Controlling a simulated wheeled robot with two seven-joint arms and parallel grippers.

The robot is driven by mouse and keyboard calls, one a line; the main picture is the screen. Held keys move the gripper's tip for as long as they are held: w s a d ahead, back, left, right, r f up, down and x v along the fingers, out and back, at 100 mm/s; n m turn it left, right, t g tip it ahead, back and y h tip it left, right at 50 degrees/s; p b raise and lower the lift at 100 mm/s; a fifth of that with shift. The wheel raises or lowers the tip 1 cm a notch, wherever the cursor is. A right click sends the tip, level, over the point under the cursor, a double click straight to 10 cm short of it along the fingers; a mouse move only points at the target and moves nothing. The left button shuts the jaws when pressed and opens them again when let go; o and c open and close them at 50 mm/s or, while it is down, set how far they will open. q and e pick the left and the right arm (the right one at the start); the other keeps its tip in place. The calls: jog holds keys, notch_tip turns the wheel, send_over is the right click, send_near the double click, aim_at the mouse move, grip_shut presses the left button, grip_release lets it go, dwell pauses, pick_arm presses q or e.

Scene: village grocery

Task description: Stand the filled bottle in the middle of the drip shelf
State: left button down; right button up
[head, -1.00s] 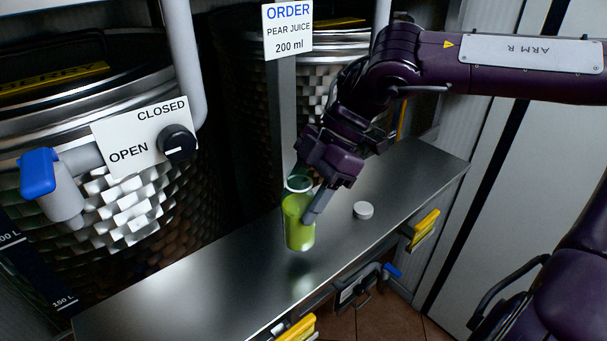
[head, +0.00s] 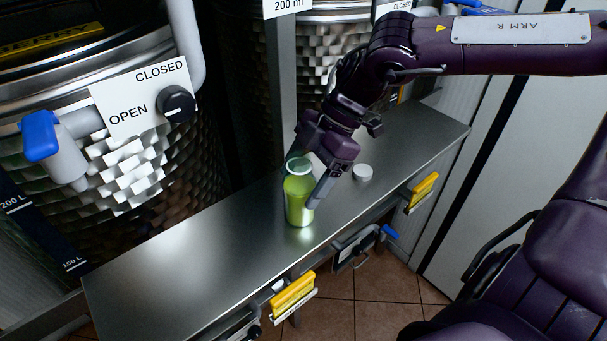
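The filled bottle (head: 298,203) holds green juice and is upright and uncapped, near the middle of the steel drip shelf (head: 180,265). Its base looks at or very near the shelf surface; I cannot tell whether it touches. My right gripper (head: 310,180) reaches down from the upper right with its fingers around the bottle's upper part. It appears shut on the bottle. The far finger is mostly hidden. My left gripper is not in view.
Yellow clips (head: 293,292) hang along the front edge. A steel tank (head: 140,190) with a blue-handled tap (head: 40,136) stands at left. The shelf's left part is clear.

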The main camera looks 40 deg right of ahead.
jog(key=shift+r, duration=0.2)
jog(key=shift+d+r, duration=0.15)
jog(key=b+v, duration=0.3)
jog(key=v, duration=0.8)
jog(key=shift+r, duration=0.25)
jog(key=shift+s, duration=0.15)
